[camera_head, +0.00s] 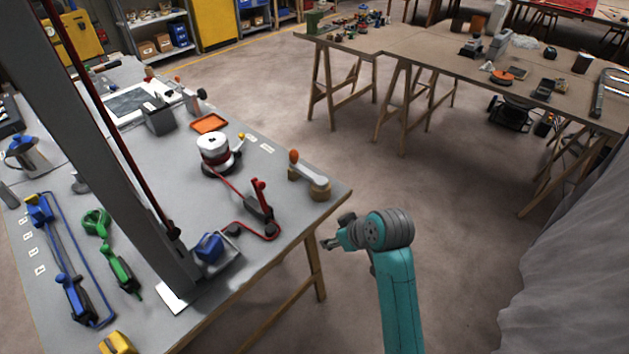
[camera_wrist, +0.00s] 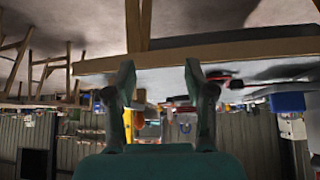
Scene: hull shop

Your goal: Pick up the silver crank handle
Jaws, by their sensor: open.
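The silver crank handle (camera_head: 311,175) lies near the right corner of the grey table (camera_head: 262,215) in the head view. It has a flat silver arm, an upright orange knob at its far-left end and a round tan wooden support under it. My gripper (camera_head: 327,243) is beyond the table's right edge, in front of and below the handle in the picture, apart from it. In the wrist view my gripper (camera_wrist: 158,72) has its two fingers spread with nothing between them. The table edge crosses just above the fingertips there.
On the table, a white spool with red cord (camera_head: 214,152), a red clamp-like tool (camera_head: 261,200) and a blue block (camera_head: 209,247) stand left of the handle. A grey post rises in front. Another trestle table (camera_head: 420,52) stands behind. Open floor lies between the tables.

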